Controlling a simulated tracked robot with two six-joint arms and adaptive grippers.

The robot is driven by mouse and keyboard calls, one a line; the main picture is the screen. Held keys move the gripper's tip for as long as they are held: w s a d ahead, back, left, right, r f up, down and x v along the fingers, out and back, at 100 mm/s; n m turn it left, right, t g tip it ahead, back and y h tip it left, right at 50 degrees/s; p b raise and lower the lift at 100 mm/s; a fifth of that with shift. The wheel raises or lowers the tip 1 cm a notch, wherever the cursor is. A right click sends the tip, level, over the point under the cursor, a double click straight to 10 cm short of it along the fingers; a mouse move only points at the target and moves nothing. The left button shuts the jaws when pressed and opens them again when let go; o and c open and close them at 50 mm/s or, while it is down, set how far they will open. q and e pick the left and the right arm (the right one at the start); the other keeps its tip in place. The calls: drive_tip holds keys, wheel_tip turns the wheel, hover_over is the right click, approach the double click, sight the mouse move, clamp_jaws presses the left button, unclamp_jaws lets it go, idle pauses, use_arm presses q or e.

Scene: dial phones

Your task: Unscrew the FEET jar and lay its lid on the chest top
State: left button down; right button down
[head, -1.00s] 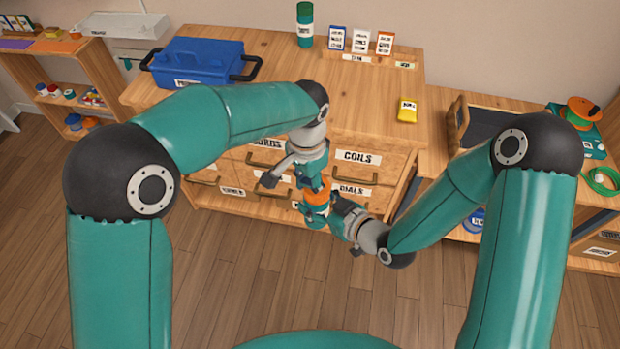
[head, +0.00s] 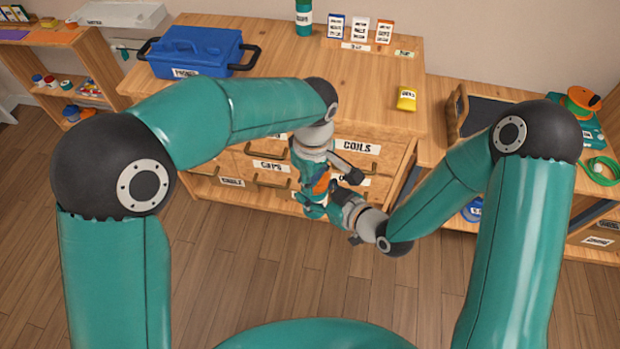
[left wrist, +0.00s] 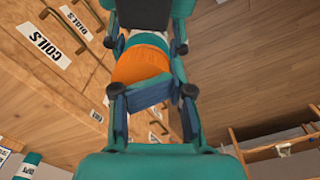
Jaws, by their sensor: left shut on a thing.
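The FEET jar is held in the air in front of the chest drawers, between my two grippers. Its orange lid (head: 321,183) shows in the head view and larger in the left wrist view (left wrist: 140,66). My left gripper (head: 322,178) is shut on the lid from above. My right gripper (head: 333,201) comes from the lower right and appears shut around the jar's body (left wrist: 146,39), which is white and teal and mostly hidden by the fingers. No jar lettering is readable. The wooden chest top (head: 330,100) lies behind the arms, with a wide bare middle.
On the chest top stand a blue toolbox (head: 195,50), a green canister (head: 303,17), several small cards (head: 360,30) and a yellow packet (head: 407,99). A dark tray (head: 490,125) and green cable (head: 602,170) lie on the lower bench at right.

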use_arm(q)
drive_tip(key=shift+d+r, duration=0.1)
drive_tip(key=shift+d, duration=0.05)
drive_tip(key=shift+w+r, duration=0.1)
drive_tip(key=shift+r, duration=0.1)
idle(0.3)
drive_tip(key=shift+r, duration=0.95)
